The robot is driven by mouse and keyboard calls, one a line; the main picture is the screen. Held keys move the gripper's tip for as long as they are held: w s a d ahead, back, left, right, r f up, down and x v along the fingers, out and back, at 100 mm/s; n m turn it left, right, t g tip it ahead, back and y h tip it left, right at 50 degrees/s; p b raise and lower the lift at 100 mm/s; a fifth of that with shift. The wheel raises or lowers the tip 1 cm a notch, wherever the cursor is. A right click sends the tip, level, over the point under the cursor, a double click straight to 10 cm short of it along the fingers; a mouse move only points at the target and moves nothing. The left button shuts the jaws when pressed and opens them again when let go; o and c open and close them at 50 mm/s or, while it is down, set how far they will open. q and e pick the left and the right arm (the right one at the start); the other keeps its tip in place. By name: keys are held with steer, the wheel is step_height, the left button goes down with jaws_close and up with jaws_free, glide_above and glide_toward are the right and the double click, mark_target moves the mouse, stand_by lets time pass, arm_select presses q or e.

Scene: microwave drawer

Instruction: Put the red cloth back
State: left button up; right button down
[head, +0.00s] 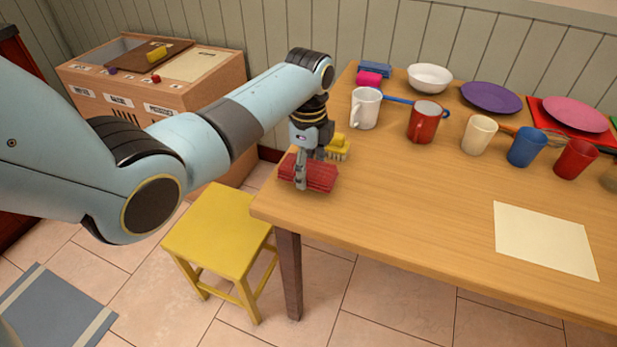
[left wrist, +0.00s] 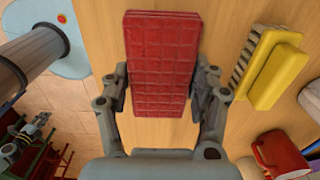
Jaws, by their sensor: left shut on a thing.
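The red cloth (head: 318,176) is a folded, grid-patterned block at the left end of the wooden table (head: 400,205). My left gripper (head: 302,172) is shut on it from above. In the left wrist view the red cloth (left wrist: 160,62) lies between the two fingers, which touch its long sides. Whether the cloth rests on the table or is just above it, I cannot tell.
A yellow brush (head: 338,148) lies beside the cloth. A white mug (head: 365,108), red mug (head: 424,122) and several cups and plates stand farther right. A cream sheet (head: 543,240) lies near the front. A yellow stool (head: 218,230) stands left, before a wooden cabinet (head: 215,85).

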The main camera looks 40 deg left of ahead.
mark_target(308, 179)
arm_select(q)
step_height(308, 179, down, 3)
steer(key=shift+f, duration=0.2)
steer(key=shift+f+b, duration=0.1)
steer(key=shift+b, duration=0.2)
steer(key=o, duration=1.1)
steer(key=shift+o, duration=0.2)
arm_select(e)
steer(key=shift+s+f, duration=0.4)
steer(key=shift+s, duration=0.1)
